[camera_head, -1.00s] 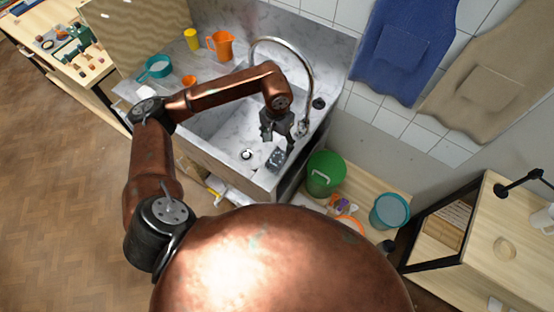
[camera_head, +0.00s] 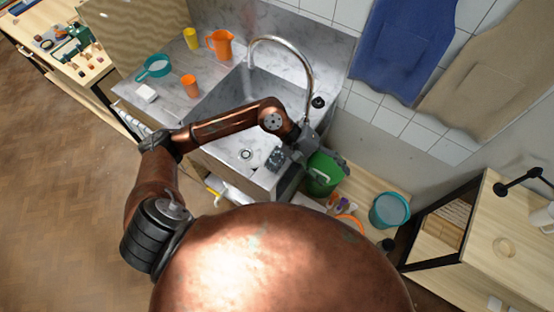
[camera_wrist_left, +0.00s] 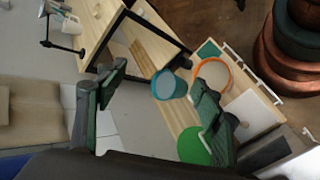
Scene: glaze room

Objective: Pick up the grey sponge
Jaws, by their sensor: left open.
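The grey sponge (camera_head: 274,159) is a small dark speckled block near the right front corner of the sink in the head view. My left gripper (camera_head: 304,153) is just to the right of the sponge in that picture, over the sink's right edge near the green bucket. It is open and empty, with its two dark fingers spread wide in the left wrist view (camera_wrist_left: 158,74). No sponge shows between the fingers there. I cannot tell the exact height of the gripper over the sink. My right gripper is not in view.
The curved tap (camera_head: 306,72) rises close behind the gripper. A green bucket (camera_head: 322,178) and a teal bucket (camera_head: 390,211) stand right of the sink. An orange cup (camera_head: 190,86), orange jug (camera_head: 221,44), teal strainer (camera_head: 156,66) and white block (camera_head: 146,93) are on the counter.

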